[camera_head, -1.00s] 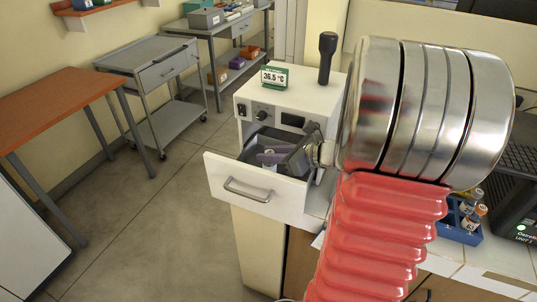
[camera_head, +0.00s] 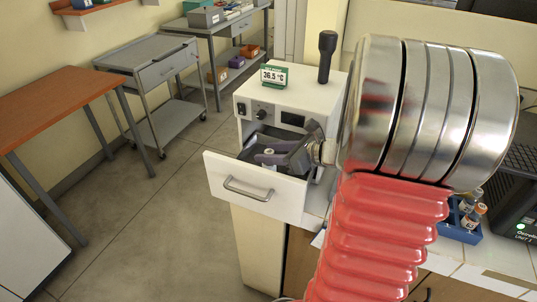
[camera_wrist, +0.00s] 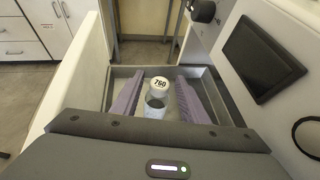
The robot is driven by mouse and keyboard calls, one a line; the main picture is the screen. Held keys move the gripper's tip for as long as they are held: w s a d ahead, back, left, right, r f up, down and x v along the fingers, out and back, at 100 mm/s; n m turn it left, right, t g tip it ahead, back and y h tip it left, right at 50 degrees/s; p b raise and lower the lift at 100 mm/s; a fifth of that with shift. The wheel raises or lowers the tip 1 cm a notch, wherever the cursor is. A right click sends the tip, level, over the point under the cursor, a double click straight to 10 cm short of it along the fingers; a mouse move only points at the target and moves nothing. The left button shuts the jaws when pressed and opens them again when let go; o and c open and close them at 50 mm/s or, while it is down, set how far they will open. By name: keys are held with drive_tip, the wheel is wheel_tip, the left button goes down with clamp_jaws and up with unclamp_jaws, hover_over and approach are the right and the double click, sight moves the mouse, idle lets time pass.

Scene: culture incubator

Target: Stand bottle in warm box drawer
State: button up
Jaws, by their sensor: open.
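The warm box (camera_head: 255,103) is a white cabinet, and its drawer (camera_head: 228,170) is pulled open. A small bottle (camera_wrist: 155,107) with a white cap marked 760 stands upright inside the drawer. The wrist view shows one purple finger on each side of the bottle, with gaps between. My gripper (camera_wrist: 159,80) is open around the bottle and does not hold it. In the head view my gripper (camera_head: 267,157) reaches over the drawer from the right. The bottle's base is hidden in the wrist view.
A green display reading 36.5 °C (camera_head: 274,77) and a dark-handled object (camera_head: 326,58) stand on top of the warm box. A blue rack (camera_head: 460,228) with vials sits at the right on the bench.

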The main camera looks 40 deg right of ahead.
drive_tip(key=v, duration=1.1)
drive_tip(key=shift+s, duration=0.25)
drive_tip(key=shift+d+r, duration=0.1)
drive_tip(key=shift+r, duration=0.05)
idle(0.3)
